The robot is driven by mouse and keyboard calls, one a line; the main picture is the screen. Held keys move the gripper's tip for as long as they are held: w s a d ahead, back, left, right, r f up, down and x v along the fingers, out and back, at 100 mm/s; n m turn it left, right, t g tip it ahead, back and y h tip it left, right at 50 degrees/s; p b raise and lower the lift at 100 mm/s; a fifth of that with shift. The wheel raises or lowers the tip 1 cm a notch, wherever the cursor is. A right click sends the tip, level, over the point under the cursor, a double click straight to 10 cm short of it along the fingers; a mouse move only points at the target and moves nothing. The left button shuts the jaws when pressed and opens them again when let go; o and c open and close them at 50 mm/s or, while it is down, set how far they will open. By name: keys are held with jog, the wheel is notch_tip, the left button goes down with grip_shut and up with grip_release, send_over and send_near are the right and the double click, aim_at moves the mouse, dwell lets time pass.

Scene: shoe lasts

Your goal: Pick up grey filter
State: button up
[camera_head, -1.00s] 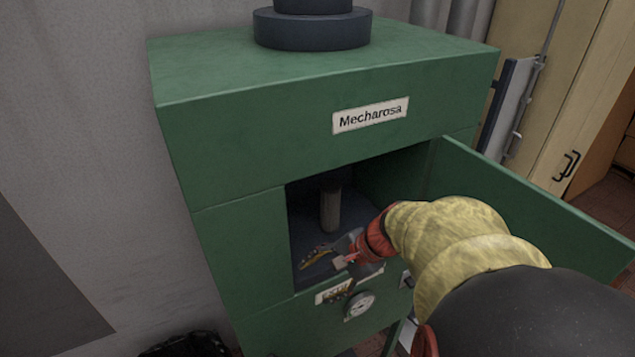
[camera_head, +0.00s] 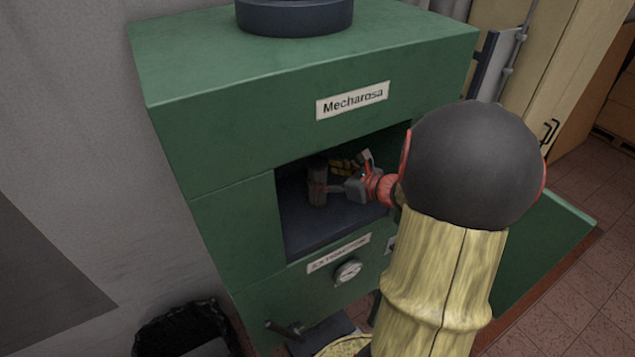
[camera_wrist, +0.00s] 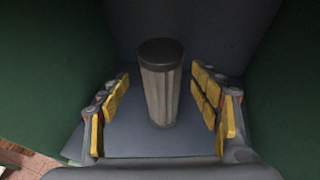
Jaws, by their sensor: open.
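The grey filter (camera_wrist: 160,88) is a ribbed upright cylinder with a dark cap. It stands on the floor of the green cabinet's compartment. In the wrist view it is between the two yellow-padded fingers of my gripper (camera_wrist: 164,108), with a gap on each side. In the head view my gripper (camera_head: 335,178) is inside the compartment, around the level of the filter (camera_head: 317,184), which is partly hidden by a finger. The gripper is open and I see no finger touching the filter.
The green cabinet (camera_head: 230,190) has an open door (camera_head: 555,240) on the right, partly hidden by my arm. A black bin (camera_head: 185,325) stands at lower left. The compartment walls are close on both sides.

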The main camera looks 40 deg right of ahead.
jog(key=x, duration=0.4)
jog(key=shift+w+d+p, duration=0.1)
jog(key=shift+p, duration=0.25)
jog(key=shift+r, duration=0.1)
jog(key=shift+c, duration=0.7)
jog(key=c, duration=1.4)
jog(key=shift+o, duration=0.2)
